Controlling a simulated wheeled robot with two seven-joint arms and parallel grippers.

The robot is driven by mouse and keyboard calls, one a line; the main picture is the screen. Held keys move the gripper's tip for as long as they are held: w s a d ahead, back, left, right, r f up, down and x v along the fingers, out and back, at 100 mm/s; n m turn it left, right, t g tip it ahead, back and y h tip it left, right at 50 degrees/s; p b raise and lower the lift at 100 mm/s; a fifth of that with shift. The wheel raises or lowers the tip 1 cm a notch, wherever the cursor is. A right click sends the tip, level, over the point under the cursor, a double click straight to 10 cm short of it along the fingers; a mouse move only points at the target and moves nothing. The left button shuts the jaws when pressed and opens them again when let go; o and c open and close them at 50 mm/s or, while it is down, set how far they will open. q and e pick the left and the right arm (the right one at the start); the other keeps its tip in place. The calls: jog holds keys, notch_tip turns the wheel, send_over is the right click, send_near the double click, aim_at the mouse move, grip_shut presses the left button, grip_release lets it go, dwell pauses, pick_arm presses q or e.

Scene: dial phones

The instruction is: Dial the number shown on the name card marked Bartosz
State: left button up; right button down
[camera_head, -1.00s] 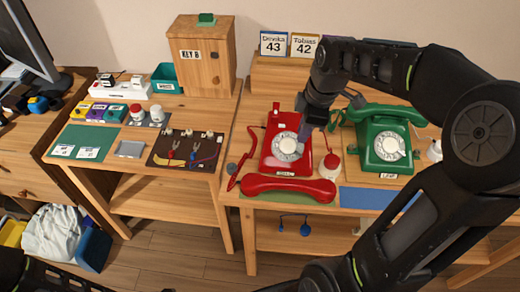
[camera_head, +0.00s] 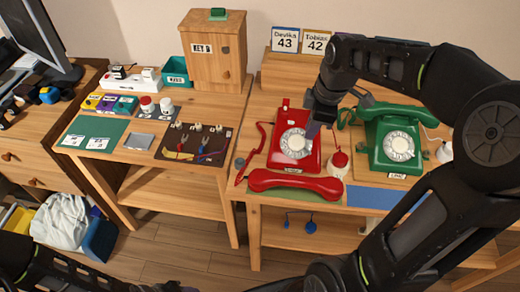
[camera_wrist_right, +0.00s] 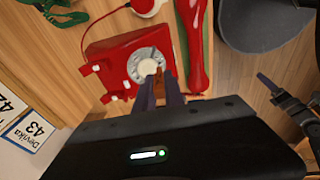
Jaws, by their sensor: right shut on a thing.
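The red dial phone (camera_head: 283,155) stands on the right table, with its white dial (camera_head: 295,143) facing up. Its red handset (camera_head: 295,186) lies off the phone at the table's front edge. My right gripper (camera_head: 314,130) is at the right side of that dial, shut on it. In the right wrist view its two dark fingers (camera_wrist_right: 160,92) reach the edge of the dial (camera_wrist_right: 146,66). Cards further right are hidden by my right arm; no Bartosz card is readable. My left gripper is not clearly visible.
A green dial phone (camera_head: 393,145) with its handset on stands to the right. A round red-topped white object (camera_head: 338,164) sits close beside the red phone. A wooden box marked KEY B (camera_head: 214,55) and a board with wires (camera_head: 192,145) are on the left table.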

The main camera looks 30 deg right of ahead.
jog(key=w+a+f+m+h, duration=0.1)
jog(key=w+a+f+m, duration=0.2)
jog(key=a, duration=0.6)
jog(key=w+a+f+m, duration=0.3)
jog(key=w+a+m, duration=0.4)
jog(key=a, duration=0.3)
jog(key=shift+w+f+m+g+h, duration=0.2)
jog(key=shift+w+m+g+h, duration=0.15)
jog(key=shift+w, duration=0.55)
